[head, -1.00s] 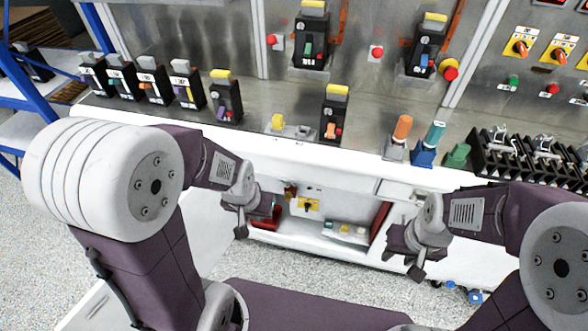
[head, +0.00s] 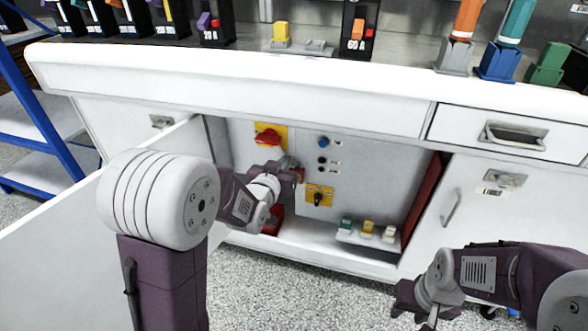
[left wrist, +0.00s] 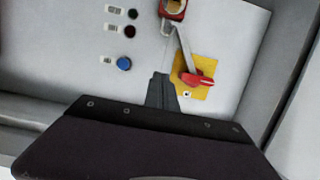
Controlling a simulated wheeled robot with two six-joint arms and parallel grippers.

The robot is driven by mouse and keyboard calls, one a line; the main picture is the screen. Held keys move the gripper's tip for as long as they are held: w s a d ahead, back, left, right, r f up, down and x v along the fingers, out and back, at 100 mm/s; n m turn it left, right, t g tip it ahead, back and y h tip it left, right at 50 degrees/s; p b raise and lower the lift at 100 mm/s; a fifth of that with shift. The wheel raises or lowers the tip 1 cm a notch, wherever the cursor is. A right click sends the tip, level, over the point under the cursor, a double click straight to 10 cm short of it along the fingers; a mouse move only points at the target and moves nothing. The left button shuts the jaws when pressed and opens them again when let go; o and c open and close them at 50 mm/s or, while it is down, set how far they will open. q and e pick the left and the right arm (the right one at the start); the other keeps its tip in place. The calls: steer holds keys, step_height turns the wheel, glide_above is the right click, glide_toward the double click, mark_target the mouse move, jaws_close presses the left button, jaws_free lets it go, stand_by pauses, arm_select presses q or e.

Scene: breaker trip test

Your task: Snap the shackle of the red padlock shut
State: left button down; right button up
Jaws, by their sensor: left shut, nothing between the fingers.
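The red padlock (left wrist: 172,8) is at the top edge of the left wrist view, partly cut off. In the head view the padlock (head: 299,174) is a small red patch below the red switch handle (head: 268,137), partly hidden by my gripper. My left gripper (head: 288,163) is shut and empty beside the padlock; its fingers (left wrist: 162,88) point toward the shackle. My right gripper (head: 410,300) hangs outside the cabinet, its jaws unclear.
The cabinet's open door (head: 130,185) stands at the left. A red box (head: 273,220) and small coloured blocks (head: 367,228) stand low inside. The countertop (head: 250,80) overhangs.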

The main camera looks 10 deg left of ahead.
arm_select(q)
steer(key=b, duration=0.4)
glide_above(296, 162)
steer(key=s, duration=0.2)
step_height(296, 162, down, 3)
steer(key=shift+a+r, duration=0.1)
step_height(296, 162, down, 3)
steer(key=shift+r+b, duration=0.1)
steer(key=shift+b, duration=0.85)
steer(key=shift+f, duration=0.45)
